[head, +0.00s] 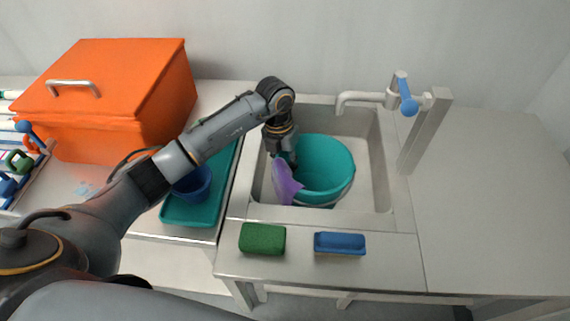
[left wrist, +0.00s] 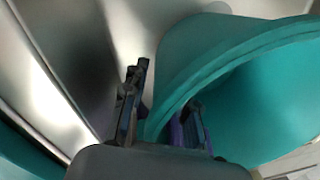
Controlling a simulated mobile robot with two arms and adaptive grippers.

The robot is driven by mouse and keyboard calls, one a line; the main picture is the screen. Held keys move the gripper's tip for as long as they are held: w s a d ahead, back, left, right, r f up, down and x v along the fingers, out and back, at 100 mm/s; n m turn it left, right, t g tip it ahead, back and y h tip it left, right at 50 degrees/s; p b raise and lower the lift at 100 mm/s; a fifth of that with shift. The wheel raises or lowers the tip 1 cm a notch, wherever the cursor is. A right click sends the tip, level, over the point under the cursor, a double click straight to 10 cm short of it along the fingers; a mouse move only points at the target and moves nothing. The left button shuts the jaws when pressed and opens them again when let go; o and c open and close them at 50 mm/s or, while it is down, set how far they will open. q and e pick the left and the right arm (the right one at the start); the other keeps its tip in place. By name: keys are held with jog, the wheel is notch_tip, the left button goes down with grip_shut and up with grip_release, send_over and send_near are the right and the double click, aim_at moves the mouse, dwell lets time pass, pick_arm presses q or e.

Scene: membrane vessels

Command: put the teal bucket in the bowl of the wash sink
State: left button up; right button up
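The teal bucket (head: 326,166) is in the bowl of the wash sink (head: 377,180), toward its left and middle. Its mouth faces up and looks slightly tilted. A purple piece (head: 285,182), perhaps a cloth, lies at the bucket's left rim. My left gripper (head: 284,158) is at that rim. In the left wrist view its fingers (left wrist: 162,105) stand apart, one outside and one inside the bucket (left wrist: 215,60), with the rim between them. Purple shows beside the inner finger. The bucket's underside is hidden. My right gripper is in neither view.
A tap with a blue lever (head: 405,98) stands behind the sink. A green sponge (head: 262,239) and a blue brush or block (head: 340,243) lie on the front ledge. A teal tray (head: 184,214) with a blue cup (head: 194,186) and an orange box (head: 110,95) are left. The right counter is clear.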

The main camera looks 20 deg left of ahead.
pick_arm(q)
notch_tip(320, 180, up, 12)
jog(key=a+b, duration=0.1)
jog(key=shift+a, duration=0.15)
jog(key=shift+w, duration=0.1)
dwell(0.4)
